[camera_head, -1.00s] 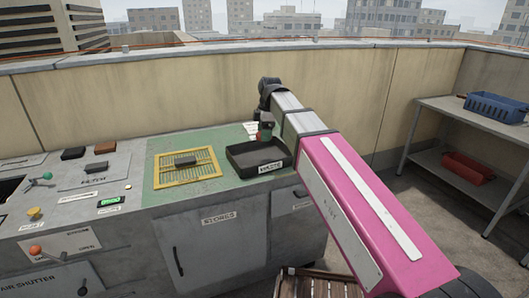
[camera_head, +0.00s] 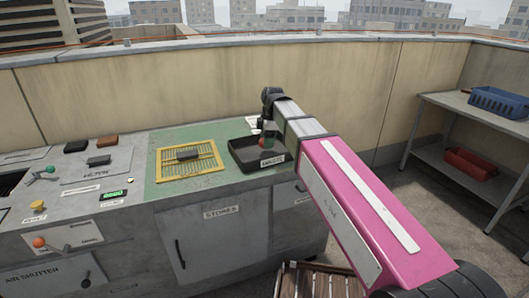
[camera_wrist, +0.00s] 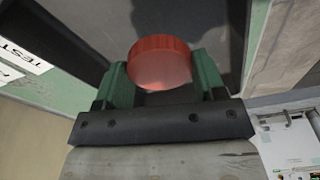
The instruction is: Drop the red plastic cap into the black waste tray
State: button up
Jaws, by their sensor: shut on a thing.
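The red plastic cap (camera_wrist: 160,62) is round with a ribbed edge. My gripper (camera_wrist: 162,80) is shut on it, with a green finger on each side. In the head view the cap (camera_head: 268,142) is small and partly hidden at the end of my arm. The black waste tray (camera_head: 242,162) sits on the green counter top, with a label on its front. In the head view my gripper and the cap appear over the right part of the tray. In the wrist view the dark tray floor (camera_wrist: 190,25) lies behind the cap.
A yellow grid (camera_head: 168,170) with a dark block (camera_head: 187,154) lies left of the tray. Further left is a grey panel with knobs and levers (camera_head: 45,173). A wall (camera_head: 180,97) stands behind. A shelf at the right holds a blue basket (camera_head: 498,102) and a red bin (camera_head: 470,163).

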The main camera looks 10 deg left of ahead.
jog(key=o, duration=1)
jog(key=shift+c, duration=0.2)
jog(key=shift+r, duration=0.15)
notch_tip(320, 180, up, 10)
jog(key=d, duration=0.1)
jog(key=shift+w+r, duration=0.2)
jog(key=shift+r, duration=0.05)
jog(key=shift+s+d, duration=0.1)
